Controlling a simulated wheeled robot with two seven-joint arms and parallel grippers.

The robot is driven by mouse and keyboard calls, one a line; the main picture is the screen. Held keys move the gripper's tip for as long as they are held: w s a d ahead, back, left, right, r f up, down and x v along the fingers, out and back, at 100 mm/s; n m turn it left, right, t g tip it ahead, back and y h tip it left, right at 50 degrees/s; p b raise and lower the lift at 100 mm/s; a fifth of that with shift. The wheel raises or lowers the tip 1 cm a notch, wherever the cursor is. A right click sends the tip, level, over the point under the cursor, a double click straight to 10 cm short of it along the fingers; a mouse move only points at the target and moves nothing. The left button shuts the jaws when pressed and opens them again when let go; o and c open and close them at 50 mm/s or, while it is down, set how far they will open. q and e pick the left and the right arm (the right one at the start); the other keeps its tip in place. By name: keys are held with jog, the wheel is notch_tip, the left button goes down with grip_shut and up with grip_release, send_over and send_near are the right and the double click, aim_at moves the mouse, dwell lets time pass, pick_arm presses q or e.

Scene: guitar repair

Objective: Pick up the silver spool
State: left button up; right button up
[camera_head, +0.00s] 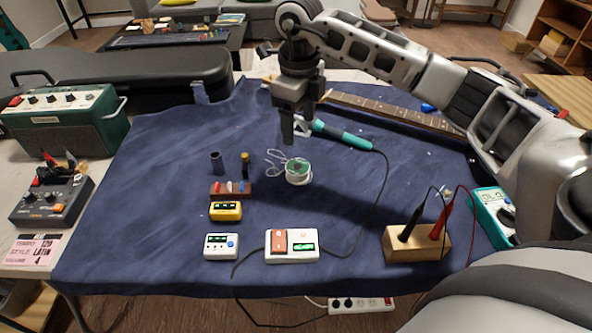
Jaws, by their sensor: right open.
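The silver spool (298,172) stands near the middle of the blue cloth. It is a small white and green reel with loose pale wire trailing to its left. My right gripper (293,138) hangs pointing down above and slightly behind the spool. It is open and empty, and it does not touch the spool. My left gripper is not in view.
A teal soldering iron (342,134) lies right behind the spool, its cord running forward. A guitar neck (395,112) lies at the back. A soldering station (291,246), a yellow box (226,211) and a wooden probe block (416,243) stand in front. Cloth around the spool is mostly clear.

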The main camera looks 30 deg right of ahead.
aim_at(296, 166)
jog(key=f, duration=1.2)
jog(key=shift+w+a, duration=0.1)
jog(key=shift+a, duration=0.1)
jog(key=c, duration=0.9)
